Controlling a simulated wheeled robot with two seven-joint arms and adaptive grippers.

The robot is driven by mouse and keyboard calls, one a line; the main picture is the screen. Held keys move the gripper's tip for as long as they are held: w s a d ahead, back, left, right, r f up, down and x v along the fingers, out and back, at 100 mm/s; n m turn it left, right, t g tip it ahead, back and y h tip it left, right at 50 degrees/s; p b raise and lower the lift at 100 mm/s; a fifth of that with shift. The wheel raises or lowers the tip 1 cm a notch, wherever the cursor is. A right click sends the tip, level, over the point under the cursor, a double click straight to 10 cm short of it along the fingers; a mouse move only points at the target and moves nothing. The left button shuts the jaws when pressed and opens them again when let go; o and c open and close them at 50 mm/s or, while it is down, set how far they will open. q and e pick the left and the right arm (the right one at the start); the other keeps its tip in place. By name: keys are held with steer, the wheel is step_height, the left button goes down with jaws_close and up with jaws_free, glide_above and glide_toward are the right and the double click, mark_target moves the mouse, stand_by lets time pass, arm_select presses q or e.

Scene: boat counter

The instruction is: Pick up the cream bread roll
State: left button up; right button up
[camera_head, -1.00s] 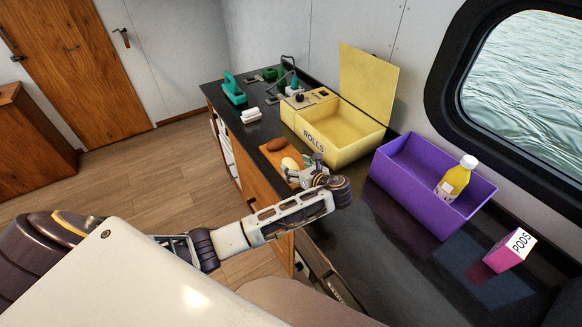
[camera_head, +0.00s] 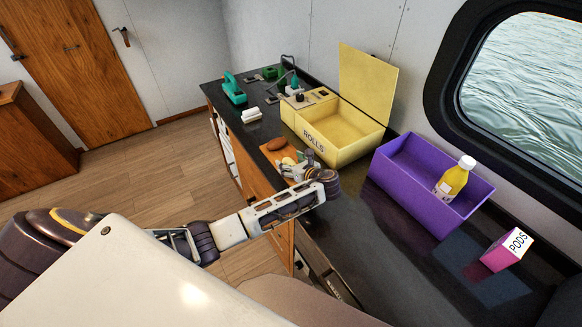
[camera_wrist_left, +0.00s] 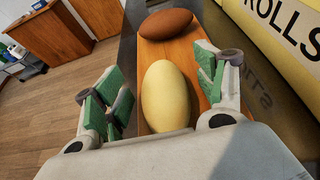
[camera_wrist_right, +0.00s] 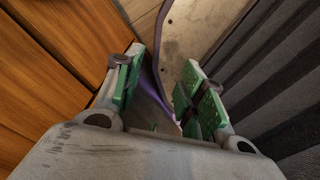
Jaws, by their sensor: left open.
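The cream bread roll (camera_wrist_left: 167,97) lies on a wooden board (camera_wrist_left: 152,54) beside a brown roll (camera_wrist_left: 166,22). In the head view the cream roll (camera_head: 288,161) is partly hidden by my left gripper (camera_head: 298,161), and the brown roll (camera_head: 277,144) lies just beyond it. My left gripper (camera_wrist_left: 158,64) is open. Its green-padded fingers stand on either side of the cream roll, with a gap visible on the left. My right gripper (camera_wrist_right: 161,62) is open and empty, pointing down beside wooden panels, and is out of the head view.
The yellow ROLLS box (camera_head: 338,152) with its lid up stands close behind the board. A purple bin (camera_head: 400,190) with a yellow bottle (camera_head: 454,180) and a pink PODS box (camera_head: 508,250) are to the right. The dark counter (camera_head: 385,235) is clear in front of the bin.

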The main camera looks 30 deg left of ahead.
mark_target(291, 162)
arm_select(q)
steer(key=shift+c, duration=0.5)
steer(key=c, duration=1)
steer(key=shift+r+b, duration=0.6)
steer(key=shift+r, duration=4.45)
